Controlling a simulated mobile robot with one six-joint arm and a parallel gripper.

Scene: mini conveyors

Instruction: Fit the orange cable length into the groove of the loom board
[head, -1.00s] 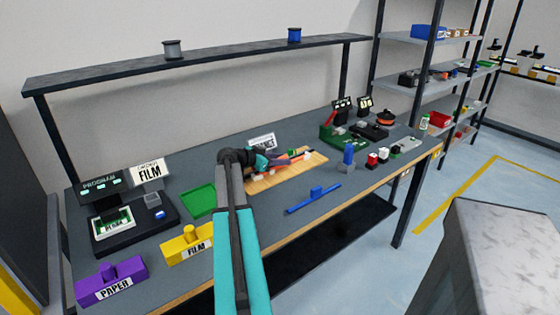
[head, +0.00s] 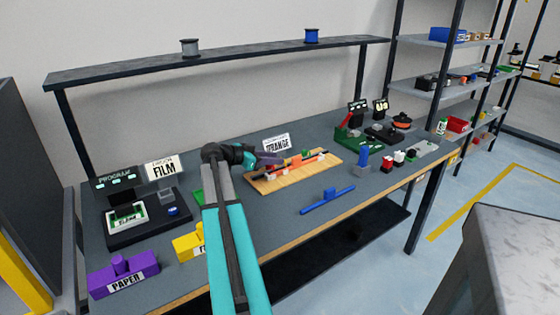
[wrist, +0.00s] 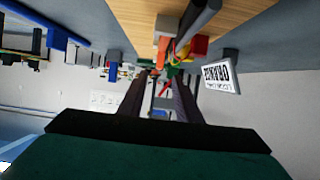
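The wooden loom board (head: 266,186) lies on the bench, with a dark lengthwise bar and small white, red, orange and green pieces on it. A small orange piece (head: 307,158) shows near its far right part. I cannot tell whether this is the cable length or whether it sits in the groove. My gripper (head: 276,161) is at the board's left back side, above it. In the wrist view my gripper's two dark fingers (wrist: 160,92) stand apart, with nothing clearly held. Orange, red and green pieces (wrist: 172,55) show beyond the fingertips, overlapping and hard to separate.
A white sign reading ORANGE (head: 277,143) stands behind the board. A blue bar with a knob (head: 327,201) lies in front of it. A blue block (head: 362,160) stands to the right. Yellow (head: 187,247) and purple (head: 124,275) labelled blocks are at the left front.

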